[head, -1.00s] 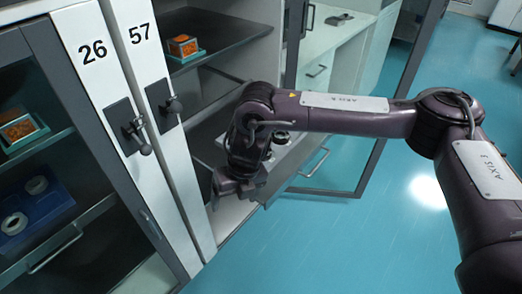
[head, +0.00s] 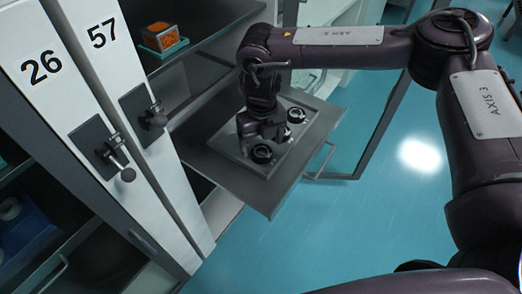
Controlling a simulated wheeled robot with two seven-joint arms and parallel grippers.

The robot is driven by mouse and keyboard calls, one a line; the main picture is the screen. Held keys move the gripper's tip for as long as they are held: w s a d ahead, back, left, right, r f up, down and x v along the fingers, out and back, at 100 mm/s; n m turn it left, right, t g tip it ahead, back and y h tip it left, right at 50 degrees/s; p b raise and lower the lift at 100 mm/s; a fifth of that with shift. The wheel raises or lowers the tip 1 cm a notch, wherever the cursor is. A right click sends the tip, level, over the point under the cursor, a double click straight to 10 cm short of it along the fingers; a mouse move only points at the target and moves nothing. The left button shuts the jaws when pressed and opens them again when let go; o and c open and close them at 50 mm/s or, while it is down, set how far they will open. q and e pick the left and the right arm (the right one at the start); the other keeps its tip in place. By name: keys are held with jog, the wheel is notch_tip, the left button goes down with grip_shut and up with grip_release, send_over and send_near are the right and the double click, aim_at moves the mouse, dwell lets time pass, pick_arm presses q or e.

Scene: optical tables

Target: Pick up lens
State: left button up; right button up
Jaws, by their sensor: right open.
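Dark ring-shaped lens mounts sit in a grey tray (head: 232,148) on the pulled-out drawer (head: 268,200). One lens (head: 262,154) is at the near side of the tray, just below my right gripper (head: 264,138). Another lens (head: 296,115) is to the right and farther back. My right gripper points down over the tray, open, and hides part of it. I cannot tell whether its fingers touch the near lens. My left gripper is not in view.
Cabinet posts marked 26 and 57 with dark latches (head: 153,118) stand left of the drawer. An orange item in a box (head: 160,38) sits on the shelf above. An open glass door frame (head: 385,110) stands at right. The blue floor (head: 340,225) is clear.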

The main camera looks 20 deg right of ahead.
aim_at(261, 151)
jog(key=f, duration=0.2)
jog(key=shift+w+f, duration=0.2)
jog(key=shift+f, duration=0.5)
jog(key=c, duration=1.1)
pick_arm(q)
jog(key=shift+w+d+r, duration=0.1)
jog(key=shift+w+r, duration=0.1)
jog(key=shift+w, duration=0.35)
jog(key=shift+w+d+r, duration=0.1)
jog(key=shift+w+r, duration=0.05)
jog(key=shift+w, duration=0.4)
pick_arm(e)
jog(key=shift+r, duration=0.15)
